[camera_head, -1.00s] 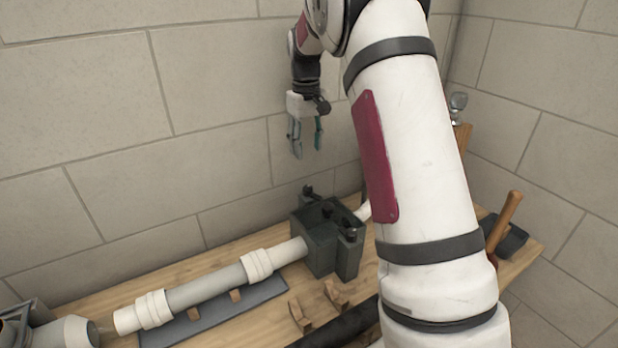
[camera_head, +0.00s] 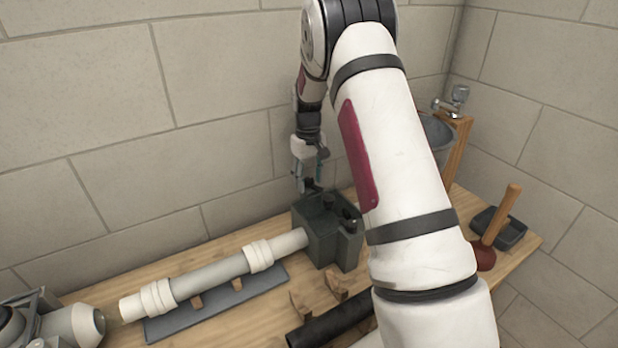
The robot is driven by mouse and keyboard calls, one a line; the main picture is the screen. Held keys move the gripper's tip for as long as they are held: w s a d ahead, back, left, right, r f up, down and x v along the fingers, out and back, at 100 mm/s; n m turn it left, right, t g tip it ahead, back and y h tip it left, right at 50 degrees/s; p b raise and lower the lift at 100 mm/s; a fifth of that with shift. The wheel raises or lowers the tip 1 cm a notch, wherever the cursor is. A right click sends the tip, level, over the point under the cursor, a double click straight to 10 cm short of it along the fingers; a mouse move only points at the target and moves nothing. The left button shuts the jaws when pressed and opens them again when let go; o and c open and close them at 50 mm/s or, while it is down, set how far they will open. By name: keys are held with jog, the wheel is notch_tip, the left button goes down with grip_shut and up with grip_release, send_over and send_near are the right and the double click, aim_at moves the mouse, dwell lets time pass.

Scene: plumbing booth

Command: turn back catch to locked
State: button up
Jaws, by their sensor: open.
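A dark grey clamp block (camera_head: 322,240) stands on the wooden bench with a white pipe (camera_head: 215,275) running into its left side. Small dark catches sit on its top; the front catch (camera_head: 350,225) is at the right front edge. The back catch (camera_head: 308,186) is at the block's rear, right at my fingertips. My gripper (camera_head: 309,184) points down there with its fingers apart, around or just beside the back catch; I cannot tell which, nor whether they touch. The catch's exact angle is too small to read.
A black pipe (camera_head: 330,325) lies at the front of the bench by small wooden supports (camera_head: 300,303). A plunger (camera_head: 500,215), a dark tray (camera_head: 510,232), a grey bucket (camera_head: 437,132) and a tap (camera_head: 458,97) are at right. The wall is close behind the block.

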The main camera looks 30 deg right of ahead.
grip_shut()
jog(key=shift+m, duration=0.3)
jog(key=shift+w+m+b, duration=0.1)
jog(key=shift+m+b, duration=0.7)
jog(key=shift+m, duration=0.4)
jog(key=shift+m+b, duration=0.55)
jog(key=shift+m, duration=0.85)
grip_release()
